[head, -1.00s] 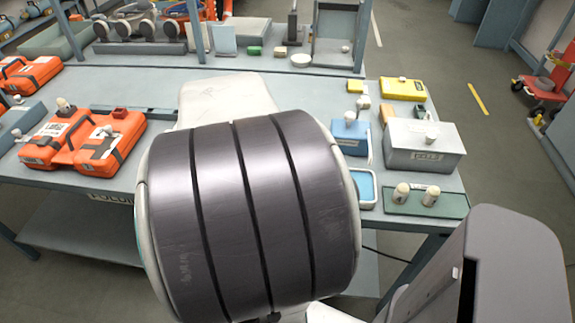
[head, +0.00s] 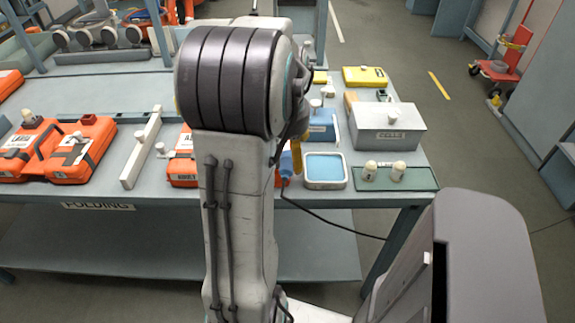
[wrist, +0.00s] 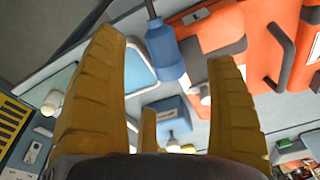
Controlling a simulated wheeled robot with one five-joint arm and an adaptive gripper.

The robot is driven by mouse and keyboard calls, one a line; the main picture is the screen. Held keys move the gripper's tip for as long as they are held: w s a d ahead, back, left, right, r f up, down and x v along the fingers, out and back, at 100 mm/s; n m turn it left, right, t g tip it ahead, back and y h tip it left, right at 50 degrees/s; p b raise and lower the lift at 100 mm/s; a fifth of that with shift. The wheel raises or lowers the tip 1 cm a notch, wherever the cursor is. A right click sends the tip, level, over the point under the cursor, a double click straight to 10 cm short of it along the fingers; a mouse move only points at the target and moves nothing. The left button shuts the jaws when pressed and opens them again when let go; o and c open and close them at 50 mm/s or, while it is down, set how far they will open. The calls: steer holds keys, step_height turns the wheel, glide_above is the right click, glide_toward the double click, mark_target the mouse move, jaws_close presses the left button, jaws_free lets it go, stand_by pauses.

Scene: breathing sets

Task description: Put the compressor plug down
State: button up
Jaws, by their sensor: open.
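The compressor plug, a blue cylinder with a dark cable, shows at the bench's front edge in the head view (head: 286,165), partly hidden by my arm. In the wrist view the plug (wrist: 163,50) lies between and beyond my spread yellow fingers, with its cable leaving at the top. My gripper (wrist: 164,52) is open, with gaps seen between the plug and both fingers. In the head view only one yellow finger of my gripper (head: 296,157) shows, beside the plug. I cannot tell whether the plug's whole length rests on the bench.
A tray with blue lining (head: 343,184) sits right of the plug. Further right are a green board (head: 425,180) with two pale pegs and a grey box (head: 388,135). The cable (head: 335,222) hangs in front.

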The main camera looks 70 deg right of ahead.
mark_target(291, 163)
steer(key=shift+d+f, duration=0.1)
steer(key=shift+f, duration=0.45)
step_height(291, 163, down, 3)
steer(key=p, duration=0.3)
steer(key=shift+s+d+p, duration=0.1)
steer(key=shift+p, duration=0.25)
steer(key=shift+d+f, duration=0.25)
steer(key=shift+f, duration=0.95)
steer(key=shift+c, duration=0.3)
steer(key=c, duration=1.2)
